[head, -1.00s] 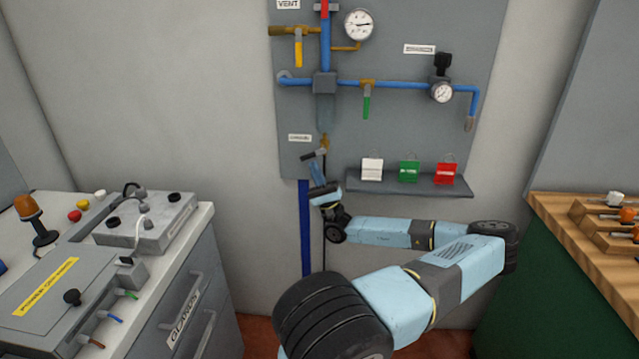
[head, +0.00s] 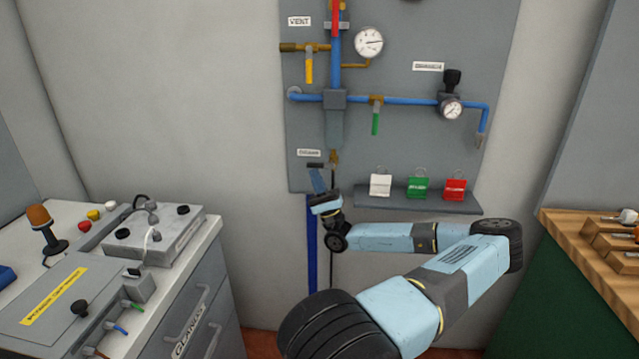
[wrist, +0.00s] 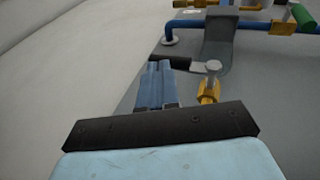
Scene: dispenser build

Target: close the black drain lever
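The black drain lever (head: 315,165) sits at the bottom of the wall panel, beside a brass valve (head: 334,157) under the blue pipework. It points left and looks about level. In the wrist view the lever (wrist: 187,65) runs left from the stem above the brass valve (wrist: 209,90). My gripper (head: 314,170) is just below the lever. Its blue fingers (wrist: 157,65) are together with nothing seen between them. Their tips overlap the lever's left end in the picture; I cannot tell whether they touch it.
The panel (head: 410,135) carries a yellow vent lever (head: 309,70), a green lever (head: 375,122) and gauges. A shelf (head: 420,202) with white, green and red tags is right of my gripper. A grey bench (head: 175,265) stands left, a wooden-topped one (head: 590,235) right.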

